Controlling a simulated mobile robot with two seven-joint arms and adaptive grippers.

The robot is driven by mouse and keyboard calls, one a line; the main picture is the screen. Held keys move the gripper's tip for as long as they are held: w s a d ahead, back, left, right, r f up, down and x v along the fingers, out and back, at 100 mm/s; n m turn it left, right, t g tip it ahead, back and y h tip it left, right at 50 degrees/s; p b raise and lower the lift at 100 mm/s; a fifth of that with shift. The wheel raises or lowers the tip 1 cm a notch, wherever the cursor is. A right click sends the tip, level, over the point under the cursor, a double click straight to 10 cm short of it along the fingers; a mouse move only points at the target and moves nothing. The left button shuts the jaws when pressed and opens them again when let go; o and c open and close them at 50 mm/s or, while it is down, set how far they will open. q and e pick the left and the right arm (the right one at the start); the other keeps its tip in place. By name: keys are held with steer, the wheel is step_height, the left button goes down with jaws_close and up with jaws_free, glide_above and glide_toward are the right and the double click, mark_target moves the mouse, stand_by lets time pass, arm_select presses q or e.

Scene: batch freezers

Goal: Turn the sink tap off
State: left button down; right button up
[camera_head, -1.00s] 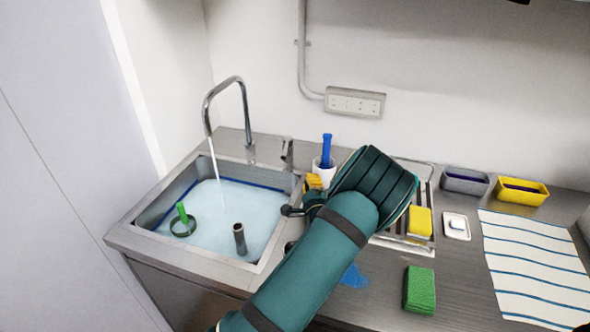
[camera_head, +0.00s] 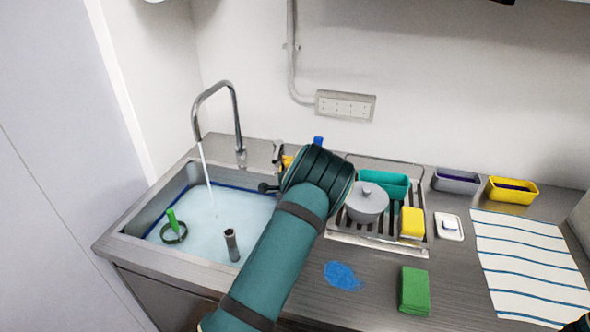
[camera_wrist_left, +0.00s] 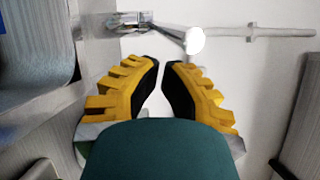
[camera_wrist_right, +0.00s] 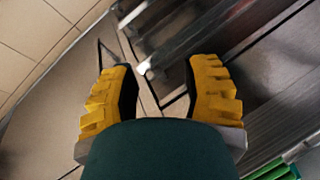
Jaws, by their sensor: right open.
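The sink tap (camera_head: 237,122) is a chrome gooseneck at the back of the sink, and water (camera_head: 206,180) runs from its spout into the basin. A small metal lever (camera_head: 277,152) stands right of the tap base. My left gripper (camera_head: 288,162) is beside this lever, mostly hidden behind my wrist. In the left wrist view its yellow fingers (camera_wrist_left: 167,65) are partly apart with a gap and nothing between them. A metal rod with a round white end (camera_wrist_left: 195,41) lies just beyond the tips. My right gripper (camera_wrist_right: 161,65) is open and empty, away from the tap.
The sink (camera_head: 140,253) holds water, a green-handled item (camera_head: 172,221) and an upright grey tube (camera_head: 231,246). Right of my arm are a drying rack (camera_head: 375,243) with a grey pot (camera_head: 367,204), a yellow sponge (camera_head: 412,223), a green sponge (camera_head: 414,290) and a blue spill (camera_head: 342,276).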

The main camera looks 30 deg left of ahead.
arm_select(q)
steer(key=shift+s+a, duration=0.15)
steer(key=shift+a, duration=0.15)
arm_select(e)
steer(key=shift+w, duration=0.1)
arm_select(q)
steer(key=s+a, duration=0.1)
steer(key=s+a+b, duration=0.1)
steer(key=a, duration=0.1)
steer(key=shift+a, duration=0.2)
arm_select(e)
steer(key=shift+s+f, duration=0.25)
steer(key=shift+f, duration=0.45)
